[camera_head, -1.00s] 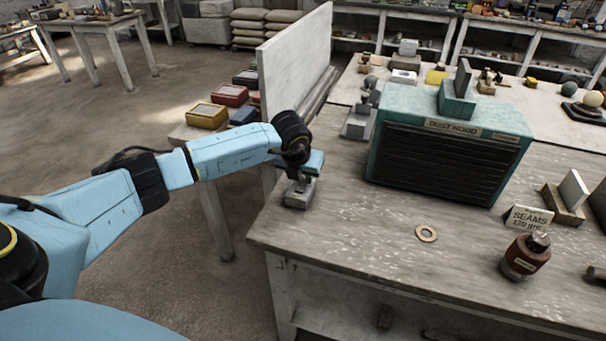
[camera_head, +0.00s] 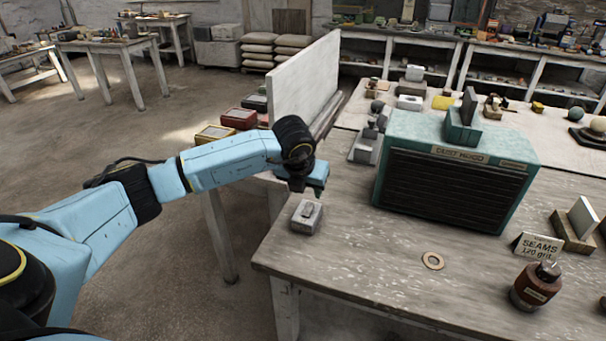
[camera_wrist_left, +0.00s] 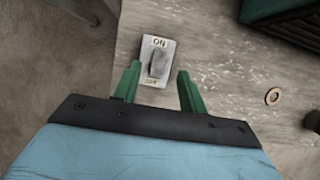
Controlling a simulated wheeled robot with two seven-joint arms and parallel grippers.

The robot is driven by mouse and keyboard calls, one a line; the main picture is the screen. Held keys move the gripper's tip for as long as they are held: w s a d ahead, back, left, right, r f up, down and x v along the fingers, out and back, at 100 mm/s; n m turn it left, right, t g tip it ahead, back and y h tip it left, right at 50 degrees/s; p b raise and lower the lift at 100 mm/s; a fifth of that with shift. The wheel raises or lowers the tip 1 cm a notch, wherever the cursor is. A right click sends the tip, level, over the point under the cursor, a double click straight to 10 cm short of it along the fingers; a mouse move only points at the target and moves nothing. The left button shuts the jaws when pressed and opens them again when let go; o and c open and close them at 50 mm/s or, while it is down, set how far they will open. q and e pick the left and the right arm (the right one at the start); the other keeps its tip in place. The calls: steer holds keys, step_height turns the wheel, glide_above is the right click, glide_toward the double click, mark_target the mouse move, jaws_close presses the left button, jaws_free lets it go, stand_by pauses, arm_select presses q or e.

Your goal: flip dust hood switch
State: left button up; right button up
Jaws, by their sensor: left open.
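The dust hood (camera_head: 455,172) is a teal box with a dark slatted front and a "DUST HOOD" label, standing on the workbench. The switch (camera_head: 307,216) is a small grey box on the bench's left corner, left of the hood. In the left wrist view the switch (camera_wrist_left: 157,62) shows a grey rocker between the marks ON and OFF, the OFF mark partly in shade. My left gripper (camera_wrist_left: 156,82) is open, its two green fingers on either side of the switch's lower end in that view. In the head view it is above and behind the switch, apart from it. My right gripper is out of view.
A pale upright panel (camera_head: 304,85) stands behind my left arm. The bench front is mostly clear.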

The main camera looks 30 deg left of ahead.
arm_select(q)
steer(key=v, duration=0.7)
steer(key=shift+r, duration=0.15)
steer(key=shift+s, duration=0.1)
